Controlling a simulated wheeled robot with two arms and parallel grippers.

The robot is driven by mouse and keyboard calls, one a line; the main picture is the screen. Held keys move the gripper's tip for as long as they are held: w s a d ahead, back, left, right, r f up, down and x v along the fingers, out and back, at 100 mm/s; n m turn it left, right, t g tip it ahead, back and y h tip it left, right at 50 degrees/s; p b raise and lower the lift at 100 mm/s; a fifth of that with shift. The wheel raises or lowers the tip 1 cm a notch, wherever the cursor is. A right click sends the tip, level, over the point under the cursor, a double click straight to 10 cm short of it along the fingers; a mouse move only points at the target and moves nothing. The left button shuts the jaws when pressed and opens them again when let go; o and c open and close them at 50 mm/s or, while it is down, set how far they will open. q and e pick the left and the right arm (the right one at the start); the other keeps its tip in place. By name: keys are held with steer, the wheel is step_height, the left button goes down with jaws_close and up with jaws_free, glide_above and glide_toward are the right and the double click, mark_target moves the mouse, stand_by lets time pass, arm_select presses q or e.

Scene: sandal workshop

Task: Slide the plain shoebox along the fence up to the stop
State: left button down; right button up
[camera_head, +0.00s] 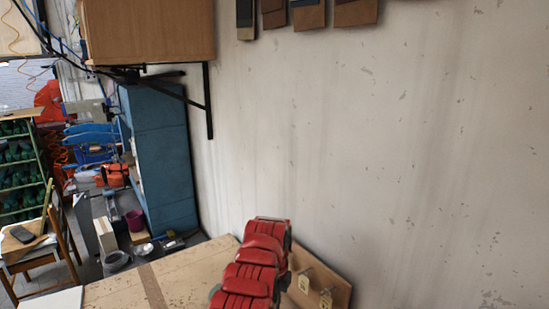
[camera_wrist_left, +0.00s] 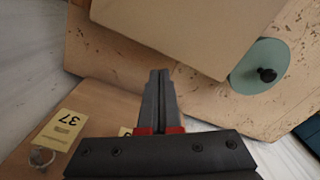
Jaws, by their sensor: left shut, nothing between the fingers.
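A plain tan box-like thing (camera_wrist_left: 190,30), which looks like the shoebox, fills the top of the left wrist view, partly out of frame. My left gripper (camera_wrist_left: 160,74) is shut and empty, its tips just below the near edge of that thing in the picture; I cannot tell whether they touch. A green disc with a black knob (camera_wrist_left: 258,68) is right of the box. I cannot make out the fence or the stop for certain. In the head view I cannot identify the box or my left fingertips. My right gripper is not in view.
A worn wooden bench (camera_head: 117,289) runs along the pale wall. A board with hooks and yellow tags (camera_head: 338,287) is at the wall; a tag marked 37 (camera_wrist_left: 63,130) shows close to my left gripper. A blue cabinet (camera_head: 160,155) stands beyond the bench.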

arm_select(q)
steer(key=shift+f, duration=0.15)
stand_by(0.3)
step_height(320, 180, down, 3)
steer(key=shift+f+b, duration=0.1)
steer(key=shift+b, duration=0.9)
steer(key=shift+s+a+p, duration=0.1)
steer(key=shift+s+p, duration=0.15)
steer(key=shift+p, duration=0.25)
